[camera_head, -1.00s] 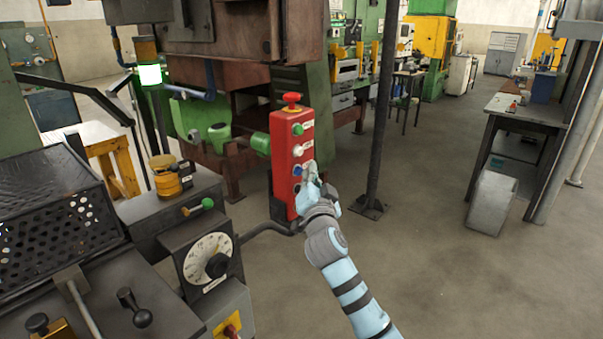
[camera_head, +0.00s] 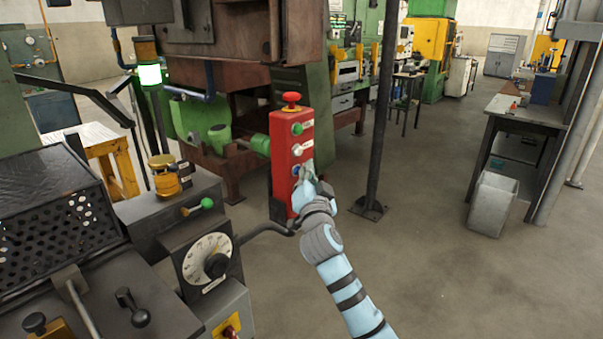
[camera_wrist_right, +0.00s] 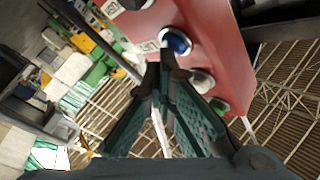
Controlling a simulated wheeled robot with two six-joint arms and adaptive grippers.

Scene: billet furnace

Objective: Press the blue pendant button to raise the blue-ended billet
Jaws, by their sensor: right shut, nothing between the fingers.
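The red pendant box (camera_head: 283,150) stands upright in the middle of the head view, with a column of buttons on its face. The blue button (camera_head: 296,170) is low on that face, partly covered by my right gripper (camera_head: 307,174). In the right wrist view the blue button (camera_wrist_right: 177,41) shows just beyond the fingertips. The right gripper (camera_wrist_right: 160,68) is shut and empty, its tips right at the button; I cannot tell whether they touch it. No blue-ended billet can be made out. My left gripper is out of view.
The pendant also has a red mushroom button (camera_head: 291,98), a green button (camera_head: 297,129) and a white button (camera_head: 297,151). A console with a dial (camera_head: 208,262) stands at left. A dark post (camera_head: 380,120) rises behind my right arm.

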